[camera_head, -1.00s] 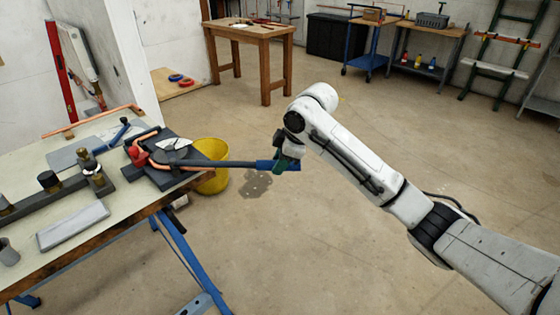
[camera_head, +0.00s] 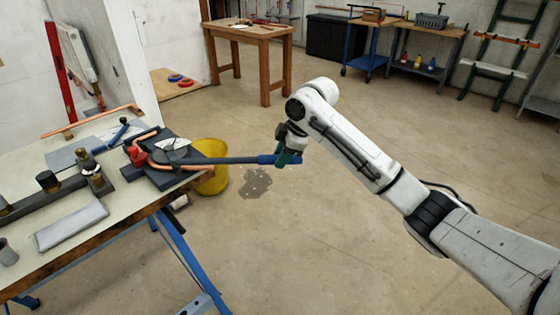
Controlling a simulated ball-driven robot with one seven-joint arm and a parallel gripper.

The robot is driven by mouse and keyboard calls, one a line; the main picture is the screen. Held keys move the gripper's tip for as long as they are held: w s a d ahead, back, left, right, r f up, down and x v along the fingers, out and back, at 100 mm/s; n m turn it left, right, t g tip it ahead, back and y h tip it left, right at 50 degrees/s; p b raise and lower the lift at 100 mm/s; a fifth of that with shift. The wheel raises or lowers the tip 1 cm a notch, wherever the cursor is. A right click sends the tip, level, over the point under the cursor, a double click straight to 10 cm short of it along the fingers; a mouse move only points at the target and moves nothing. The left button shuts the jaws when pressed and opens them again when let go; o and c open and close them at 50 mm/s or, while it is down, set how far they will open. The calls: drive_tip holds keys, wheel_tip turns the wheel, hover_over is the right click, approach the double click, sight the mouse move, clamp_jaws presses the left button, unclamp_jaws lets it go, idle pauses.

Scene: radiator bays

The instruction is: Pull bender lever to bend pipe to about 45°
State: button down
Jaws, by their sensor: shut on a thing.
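The pipe bender (camera_head: 165,155) sits on the right end of the workbench at the left. A copper pipe (camera_head: 182,167) runs around its dark former and along the lever, with another end rising at the back left. The bender lever (camera_head: 228,160) is a grey bar with a blue grip (camera_head: 266,159), pointing right over the bench edge. My gripper (camera_head: 287,157) is shut on the blue grip. My wrist and fingers partly hide the grip's outer end. The exact bend angle of the pipe cannot be told.
A wooden table (camera_head: 247,33) is behind. Open floor lies in front and to the right.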

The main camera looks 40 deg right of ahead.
drive_tip(key=shift+w+d+n, duration=0.3)
drive_tip(key=shift+w+d, duration=0.35)
drive_tip(key=shift+d, duration=0.2)
drive_tip(key=c, duration=0.8)
unclamp_jaws()
drive_tip(key=shift+d, duration=0.1)
drive_tip(key=shift+r, duration=0.1)
drive_tip(key=v, duration=1)
drive_tip(key=shift+r, duration=0.2)
drive_tip(key=shift+s+d, duration=0.1)
drive_tip(key=shift+d, duration=0.05)
